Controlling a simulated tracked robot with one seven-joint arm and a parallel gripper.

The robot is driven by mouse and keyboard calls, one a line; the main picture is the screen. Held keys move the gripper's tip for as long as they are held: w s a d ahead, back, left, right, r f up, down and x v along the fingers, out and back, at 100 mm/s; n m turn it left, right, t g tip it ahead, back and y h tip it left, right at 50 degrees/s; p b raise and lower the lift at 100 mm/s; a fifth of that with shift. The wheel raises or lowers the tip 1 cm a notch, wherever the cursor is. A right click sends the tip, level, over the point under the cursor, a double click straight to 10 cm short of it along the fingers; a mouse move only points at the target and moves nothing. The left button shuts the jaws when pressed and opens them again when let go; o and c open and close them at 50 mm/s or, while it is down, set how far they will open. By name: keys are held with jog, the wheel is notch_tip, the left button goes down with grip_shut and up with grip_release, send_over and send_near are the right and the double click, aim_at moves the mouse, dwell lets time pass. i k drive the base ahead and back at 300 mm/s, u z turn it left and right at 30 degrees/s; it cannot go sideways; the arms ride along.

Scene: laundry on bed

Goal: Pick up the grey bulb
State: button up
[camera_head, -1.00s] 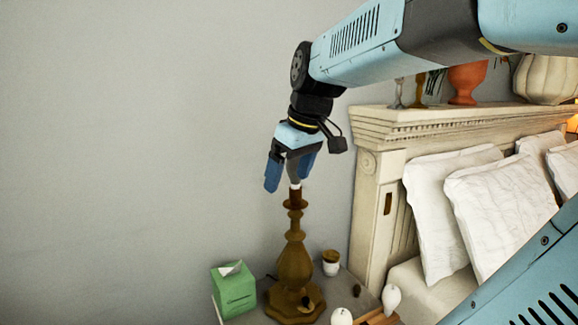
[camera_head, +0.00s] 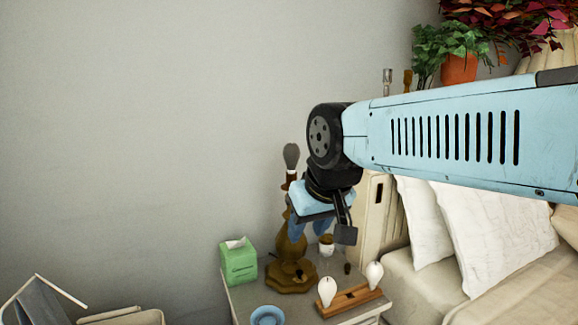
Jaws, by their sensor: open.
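The grey bulb (camera_head: 291,156) stands upright at the top of the brown lamp base (camera_head: 290,247) on the nightstand. The wrist hides some of what is behind. I see nothing held between the fingers.
A wooden holder (camera_head: 349,301) with white bulbs (camera_head: 327,291), a green tissue box (camera_head: 238,262), a small cup (camera_head: 327,244) and a blue dish (camera_head: 267,315) are on the nightstand. The bed's pillows (camera_head: 490,235) lie to the right. Bare wall fills the left.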

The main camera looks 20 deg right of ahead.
aim_at(291, 152)
jog(key=z, duration=0.05)
jog(key=k, duration=1.15)
jog(key=z, duration=0.8)
jog(key=i, duration=1.45)
jog(key=u, duration=1.35)
